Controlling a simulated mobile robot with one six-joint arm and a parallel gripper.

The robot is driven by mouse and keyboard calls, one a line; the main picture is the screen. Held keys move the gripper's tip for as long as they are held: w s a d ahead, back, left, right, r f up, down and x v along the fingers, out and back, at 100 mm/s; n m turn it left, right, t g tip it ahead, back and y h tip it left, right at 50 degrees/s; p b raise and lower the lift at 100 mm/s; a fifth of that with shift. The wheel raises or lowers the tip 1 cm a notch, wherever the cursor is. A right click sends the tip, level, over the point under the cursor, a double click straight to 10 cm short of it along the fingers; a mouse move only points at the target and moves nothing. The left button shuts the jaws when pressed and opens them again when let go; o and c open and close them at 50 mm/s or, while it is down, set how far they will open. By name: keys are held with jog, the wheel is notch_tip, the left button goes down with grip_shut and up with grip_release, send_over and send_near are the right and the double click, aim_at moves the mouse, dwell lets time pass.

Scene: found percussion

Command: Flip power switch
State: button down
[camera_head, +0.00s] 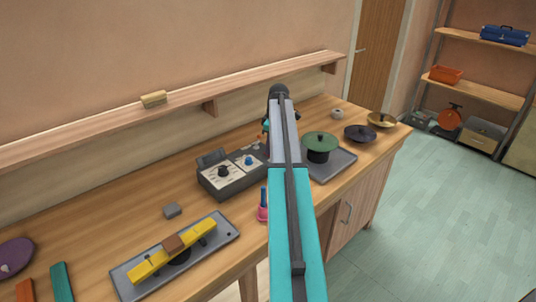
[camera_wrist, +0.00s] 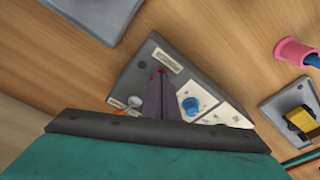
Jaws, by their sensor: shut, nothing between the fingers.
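A dark grey control box (camera_head: 235,177) stands on the wooden bench, with pale panels, a black knob and a blue knob. My arm covers its right end in the head view. In the wrist view the box (camera_wrist: 140,72) shows a labelled plate (camera_wrist: 167,60), the blue knob (camera_wrist: 190,105) and a small metal toggle (camera_wrist: 135,101), which looks like the power switch. My gripper (camera_wrist: 160,74) is shut and empty over the box face, just right of the toggle. Small red spots show at the fingertips. I cannot tell whether the fingers touch the box or which way the toggle is set.
A green lidded pot (camera_head: 320,145) stands on a grey plate right of my arm. A yellow bar device on a grey tray (camera_head: 222,232) lies at the front left. A pink cup (camera_wrist: 291,51) stands near the box. A wall shelf (camera_head: 110,118) runs behind the bench.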

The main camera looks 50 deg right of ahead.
notch_tip(320, 180, up, 7)
jog(key=p, duration=0.3)
dwell(1.1)
jog(key=shift+s+f, duration=0.1)
dwell(0.5)
